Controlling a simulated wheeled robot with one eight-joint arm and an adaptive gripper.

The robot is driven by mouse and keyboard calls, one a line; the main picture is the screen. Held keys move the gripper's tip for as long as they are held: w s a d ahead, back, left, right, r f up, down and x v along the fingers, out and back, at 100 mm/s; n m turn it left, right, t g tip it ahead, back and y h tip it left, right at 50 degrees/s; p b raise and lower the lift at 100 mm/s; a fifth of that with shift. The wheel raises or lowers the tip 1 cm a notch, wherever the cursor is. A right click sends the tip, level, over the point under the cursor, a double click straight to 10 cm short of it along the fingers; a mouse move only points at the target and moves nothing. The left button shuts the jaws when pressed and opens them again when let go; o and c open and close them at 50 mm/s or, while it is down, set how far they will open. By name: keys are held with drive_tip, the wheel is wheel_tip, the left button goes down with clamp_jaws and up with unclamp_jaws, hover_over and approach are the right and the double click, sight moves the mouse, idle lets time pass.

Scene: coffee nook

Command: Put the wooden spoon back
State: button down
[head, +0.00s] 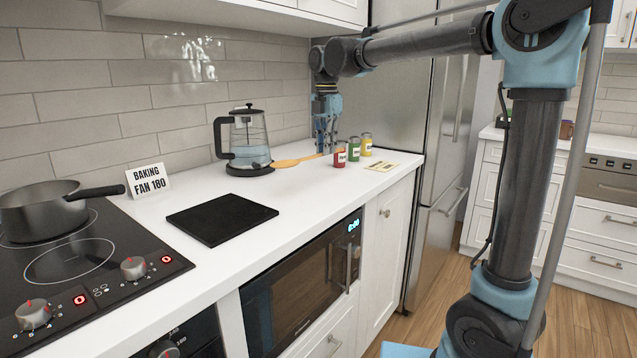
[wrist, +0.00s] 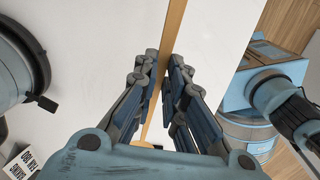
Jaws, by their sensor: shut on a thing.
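The wooden spoon (head: 290,162) is low over the white counter or resting on it; I cannot tell which. Its bowl end is beside the glass kettle and its handle runs right to my gripper (head: 326,148). In the wrist view the spoon's handle (wrist: 175,25) passes between the fingers of my gripper (wrist: 167,62). The fingers are closed on the handle, pointing down in the head view. The spoon's bowl is mostly hidden behind the gripper in the wrist view.
The glass kettle (head: 248,140) stands left of the gripper. Red (head: 340,156), green (head: 355,150) and yellow (head: 367,146) jars stand close on its right, near a card (head: 382,166). A black board (head: 222,223), a sign (head: 148,182) and a pot (head: 40,212) are further left.

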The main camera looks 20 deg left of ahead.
sight(326, 181)
drive_tip(key=shift+f, duration=4.15)
drive_tip(key=c, duration=1.7)
unclamp_jaws()
drive_tip(key=shift+f, duration=0.1)
drive_tip(key=shift+o, duration=0.2)
